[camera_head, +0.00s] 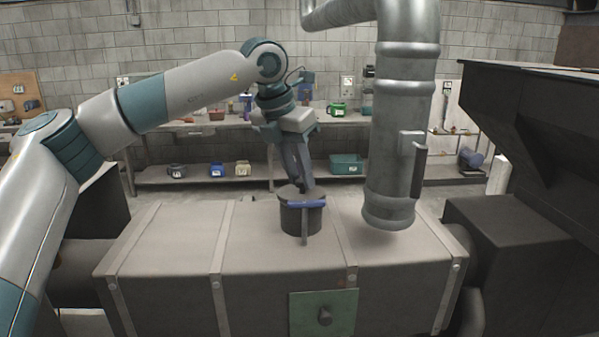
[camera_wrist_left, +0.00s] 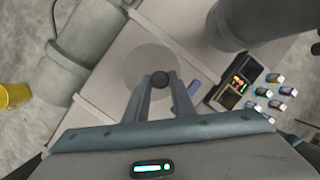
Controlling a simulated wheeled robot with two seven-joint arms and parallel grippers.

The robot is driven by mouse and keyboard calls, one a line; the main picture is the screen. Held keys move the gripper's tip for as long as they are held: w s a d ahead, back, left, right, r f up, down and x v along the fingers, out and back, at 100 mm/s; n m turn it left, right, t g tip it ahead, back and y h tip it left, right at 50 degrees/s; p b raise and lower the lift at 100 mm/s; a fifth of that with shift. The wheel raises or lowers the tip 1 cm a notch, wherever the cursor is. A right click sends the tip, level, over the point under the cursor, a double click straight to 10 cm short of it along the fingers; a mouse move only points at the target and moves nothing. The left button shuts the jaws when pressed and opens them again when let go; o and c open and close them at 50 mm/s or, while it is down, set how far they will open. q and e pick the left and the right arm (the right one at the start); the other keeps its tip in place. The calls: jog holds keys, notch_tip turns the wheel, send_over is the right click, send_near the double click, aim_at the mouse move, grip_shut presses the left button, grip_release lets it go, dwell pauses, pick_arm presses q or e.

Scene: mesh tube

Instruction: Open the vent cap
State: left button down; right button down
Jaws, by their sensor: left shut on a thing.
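The vent cap (camera_head: 289,191) is a dark round lid on a short dark cylinder (camera_head: 297,220) that stands on top of the large grey box. A blue bar (camera_head: 307,204) and a thin upright rod show at its front. My left gripper (camera_head: 304,188) reaches down onto the cap from above. In the left wrist view, my left gripper (camera_wrist_left: 158,84) is shut on a small dark round knob (camera_wrist_left: 159,79) over the middle of the grey round cap (camera_wrist_left: 140,66). Whether the cap is raised from the cylinder is hard to tell. My right gripper is not in view.
A thick grey pipe (camera_head: 390,130) with a dark handle hangs just right of the cap. The grey box (camera_head: 250,240) has strapped seams and a green plate (camera_head: 323,313) in front. Shelves (camera_head: 220,180) with bins stand behind, and a dark hopper is at right.

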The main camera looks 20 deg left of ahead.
pick_arm(q)
jog(key=w+r+g+p, duration=0.1)
jog(key=p, duration=0.2)
jog(key=w+a+r+g+h+p, duration=0.1)
jog(key=r+g+p, duration=0.1)
jog(key=p, duration=0.2)
jog(key=shift+w+n+g+h, duration=0.3)
jog(key=shift+w, duration=0.1)
jog(key=shift+w+a+r+g+h+p, duration=0.1)
jog(key=shift+w+a+g+h+p, duration=0.1)
jog(key=shift+w+g+p, duration=0.45)
jog(key=shift+w+a+r+g+h+p, duration=0.1)
jog(key=shift+a+g+h+p, duration=0.15)
jog(key=shift+p, duration=0.8)
